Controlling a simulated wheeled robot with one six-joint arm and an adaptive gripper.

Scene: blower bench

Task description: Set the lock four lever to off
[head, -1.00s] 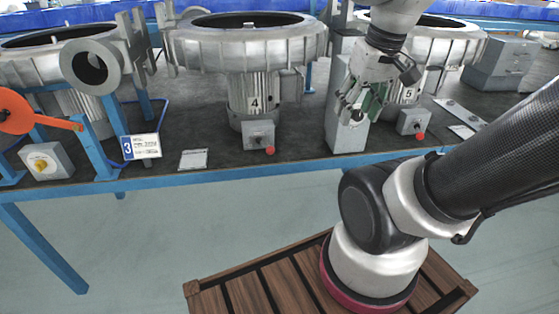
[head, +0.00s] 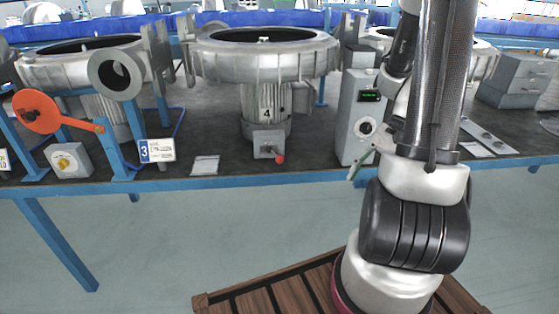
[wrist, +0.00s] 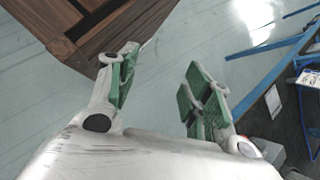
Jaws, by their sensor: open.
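The lock four box (head: 262,139) is a small grey box on the bench below the blower marked 4. Its lever (head: 275,157) ends in a red ball and points down to the right. My gripper (head: 359,166) is to the right of the lever, apart from it, in front of the tall grey cabinet. It is partly hidden by my arm. In the wrist view my gripper (wrist: 163,88) is open, with green pads and nothing between them. I cannot make out the lever there.
The tall grey cabinet (head: 352,110) has a display and a dial. Blower 4 (head: 262,62) overhangs the lock box. At left are an orange lever (head: 62,116), a yellow-knobbed box (head: 71,162) and a number 3 sign (head: 157,150). A wooden platform (wrist: 98,28) shows below my gripper.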

